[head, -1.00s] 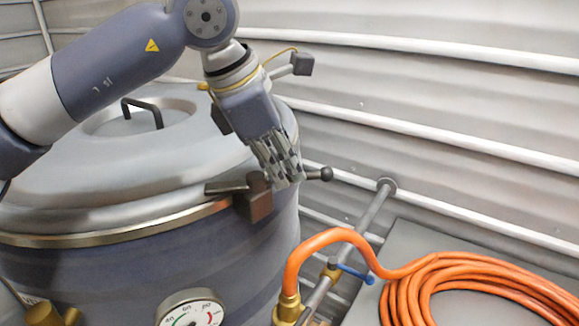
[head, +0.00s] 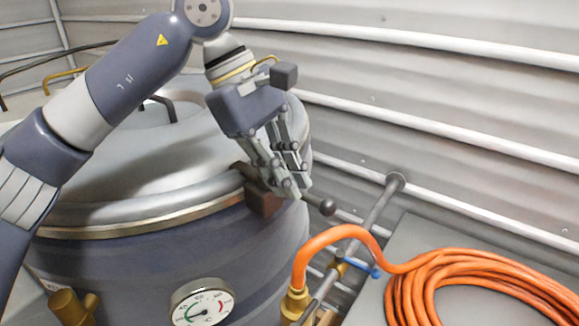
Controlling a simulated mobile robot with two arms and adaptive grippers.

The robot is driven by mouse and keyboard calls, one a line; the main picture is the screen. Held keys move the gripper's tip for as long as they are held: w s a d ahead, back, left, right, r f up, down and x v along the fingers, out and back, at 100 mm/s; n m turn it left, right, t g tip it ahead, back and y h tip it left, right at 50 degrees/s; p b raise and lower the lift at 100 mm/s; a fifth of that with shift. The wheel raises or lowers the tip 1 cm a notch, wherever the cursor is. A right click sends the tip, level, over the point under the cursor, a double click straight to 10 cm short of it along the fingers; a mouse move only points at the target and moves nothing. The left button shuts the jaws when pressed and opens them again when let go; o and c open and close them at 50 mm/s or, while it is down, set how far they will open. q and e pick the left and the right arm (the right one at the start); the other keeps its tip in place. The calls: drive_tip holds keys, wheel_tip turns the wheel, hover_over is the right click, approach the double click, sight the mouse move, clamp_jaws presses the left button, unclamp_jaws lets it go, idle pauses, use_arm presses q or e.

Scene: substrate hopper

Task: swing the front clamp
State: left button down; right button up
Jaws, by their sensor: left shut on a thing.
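The front clamp (head: 264,200) is a brown-grey block with a lever on the rim of the hopper's lid (head: 130,185). Its lever ends in a dark ball knob (head: 327,207) that sticks out to the right past the hopper's side. My left gripper (head: 290,190) reaches down from above, with its fingers at the clamp's lever between the block and the knob. It is shut on the lever, and the fingers hide part of the lever and the block. My right gripper is not in view.
A round gauge (head: 202,305) and a brass fitting (head: 72,306) are on the hopper's front. An orange hose (head: 450,270) lies coiled on a grey surface at the right, near a pipe with a blue valve handle (head: 360,265). A ribbed metal wall (head: 450,80) stands behind.

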use_arm(q)
drive_tip(key=shift+s+a+r+m, duration=0.1)
drive_tip(key=shift+s+r+m, duration=0.05)
drive_tip(key=shift+m, duration=0.45)
drive_tip(key=c, duration=1.7)
unclamp_jaws()
drive_tip(key=shift+o, duration=0.2)
drive_tip(key=v, duration=1.2)
drive_tip(key=shift+w, duration=0.25)
